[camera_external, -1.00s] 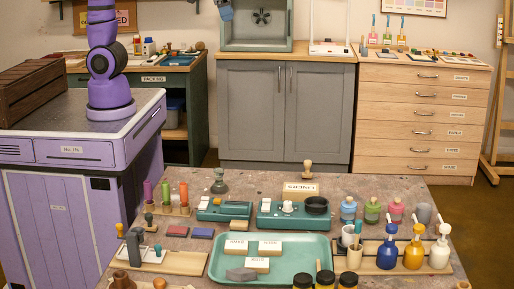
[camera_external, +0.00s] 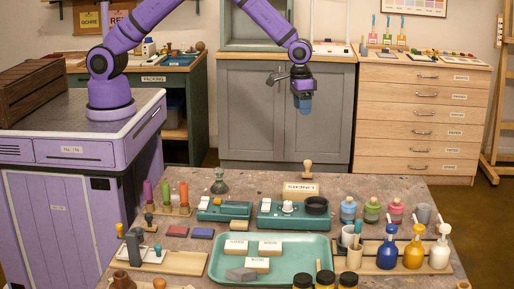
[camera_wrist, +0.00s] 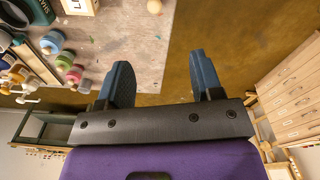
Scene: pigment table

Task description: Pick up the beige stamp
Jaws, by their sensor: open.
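A beige stamp (camera_external: 307,170) with a rounded knob stands at the back edge of the table, by a labelled box, which hides its lower part. A pale round knob at the top of the wrist view (camera_wrist: 154,6) looks like its top. My gripper (camera_external: 304,106) hangs fingers down, above and beyond the table's back edge, with a clear gap to the stamp. In the wrist view its two blue fingers (camera_wrist: 163,80) are apart with nothing between them.
The labelled box (camera_external: 300,190) is close in front of the stamp. Teal devices (camera_external: 262,215), paint bottles (camera_external: 372,211) and a green tray (camera_external: 222,262) crowd the table (camera_external: 440,190). A grey cabinet (camera_external: 285,115) stands behind. Air above the table is free.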

